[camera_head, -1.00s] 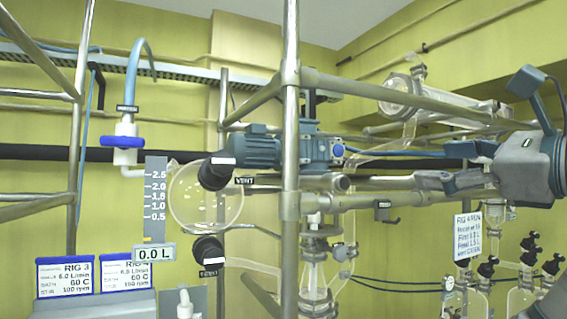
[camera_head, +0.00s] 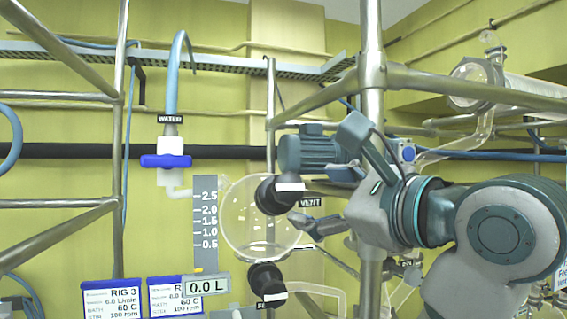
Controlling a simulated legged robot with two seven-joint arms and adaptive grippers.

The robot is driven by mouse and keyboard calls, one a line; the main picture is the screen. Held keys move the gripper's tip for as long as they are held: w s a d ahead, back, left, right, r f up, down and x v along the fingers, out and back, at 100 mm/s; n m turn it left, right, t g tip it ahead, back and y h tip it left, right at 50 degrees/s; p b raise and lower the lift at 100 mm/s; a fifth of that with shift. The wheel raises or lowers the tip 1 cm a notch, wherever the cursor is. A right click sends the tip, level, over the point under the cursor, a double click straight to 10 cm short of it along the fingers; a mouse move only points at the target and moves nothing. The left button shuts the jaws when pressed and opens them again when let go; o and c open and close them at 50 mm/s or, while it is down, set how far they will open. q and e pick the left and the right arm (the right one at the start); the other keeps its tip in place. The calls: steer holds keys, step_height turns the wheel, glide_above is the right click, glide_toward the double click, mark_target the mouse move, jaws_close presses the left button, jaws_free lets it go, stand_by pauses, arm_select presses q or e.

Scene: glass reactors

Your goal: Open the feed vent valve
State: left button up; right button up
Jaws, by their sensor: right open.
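The feed vent valve is a black knob (camera_head: 268,196) with a white bar, in front of the upper right of a round glass vessel (camera_head: 240,222). Its white bar lies about horizontal. A tag (camera_head: 311,203) beside it reads VENT and is partly covered by my gripper. My right gripper (camera_head: 300,224) reaches in from the right, just below and to the right of the knob. It is open and empty, and I cannot tell whether it touches the knob. My left gripper is not in view.
A second black knob (camera_head: 264,277) sits below the vessel. A blue-handled water valve (camera_head: 166,161) hangs at upper left. A steel post (camera_head: 372,100) and a blue-grey motor (camera_head: 306,152) stand close to my right arm. A scale (camera_head: 205,220) and display (camera_head: 206,286) are left of the vessel.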

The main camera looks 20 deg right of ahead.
mark_target(295, 190)
steer(key=p+x, duration=0.1)
steer(key=x, duration=0.1)
steer(key=p+x, duration=0.1)
steer(key=x, duration=0.2)
steer(key=p+x, duration=0.1)
steer(key=x, duration=0.1)
steer(key=shift+w+d+r, duration=0.15)
steer(key=shift+w+d, duration=0.1)
steer(key=shift+w, duration=0.2)
steer(key=shift+w+a, duration=0.2)
steer(key=shift+w, duration=0.2)
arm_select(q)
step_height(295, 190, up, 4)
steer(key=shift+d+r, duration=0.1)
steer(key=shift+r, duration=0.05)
arm_select(e)
steer(key=shift+s+a, duration=0.15)
steer(key=shift+s, duration=0.1)
steer(key=shift+c, duration=1.4)
steer(key=c, duration=0.9)
